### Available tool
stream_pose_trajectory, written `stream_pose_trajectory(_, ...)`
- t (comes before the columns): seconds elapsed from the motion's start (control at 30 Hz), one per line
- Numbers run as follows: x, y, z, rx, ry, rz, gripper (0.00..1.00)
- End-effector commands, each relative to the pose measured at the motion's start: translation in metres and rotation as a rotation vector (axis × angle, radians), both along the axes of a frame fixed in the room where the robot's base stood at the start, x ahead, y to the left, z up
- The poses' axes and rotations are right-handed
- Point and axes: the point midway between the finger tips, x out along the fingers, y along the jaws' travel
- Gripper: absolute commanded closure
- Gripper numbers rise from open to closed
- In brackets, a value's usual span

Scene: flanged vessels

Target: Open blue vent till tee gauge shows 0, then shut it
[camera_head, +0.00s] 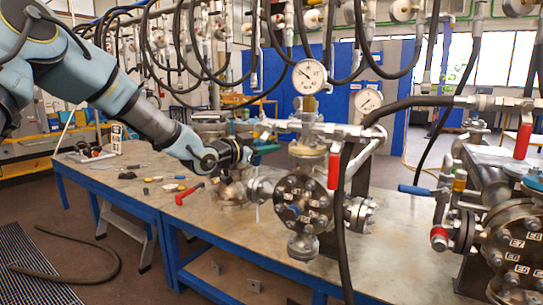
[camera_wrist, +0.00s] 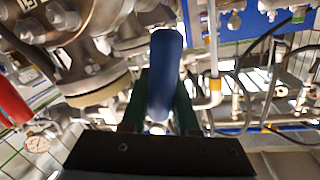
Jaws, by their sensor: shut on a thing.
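My gripper (camera_head: 266,149) reaches in from the left, its green fingers beside the tee fitting on the middle flanged vessel (camera_head: 302,203). In the wrist view the green fingers are shut on the blue vent handle (camera_wrist: 166,70), which stands upright between them. In the head view this handle is hidden by the gripper and fittings. The round white tee gauge (camera_head: 309,76) stands on a brass stem above the tee; its needle seems to point up and left, but the exact reading is too small to tell.
A red handle (camera_head: 334,171) hangs just right of the gripper. A second gauge (camera_head: 368,100) stands behind it. Black hoses (camera_head: 346,230) drape around the vessel. Another vessel (camera_head: 515,240) with a blue handle (camera_head: 413,190) is at right. The table's left part (camera_head: 140,175) holds small loose items.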

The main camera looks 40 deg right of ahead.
Motion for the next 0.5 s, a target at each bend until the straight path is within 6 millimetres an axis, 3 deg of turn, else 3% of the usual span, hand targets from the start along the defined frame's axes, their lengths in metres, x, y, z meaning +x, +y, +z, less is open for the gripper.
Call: stream_pose_trajectory(0.5, 0.018, 0.005, 0.007, 0.093, -0.359, -0.001, 1.00)
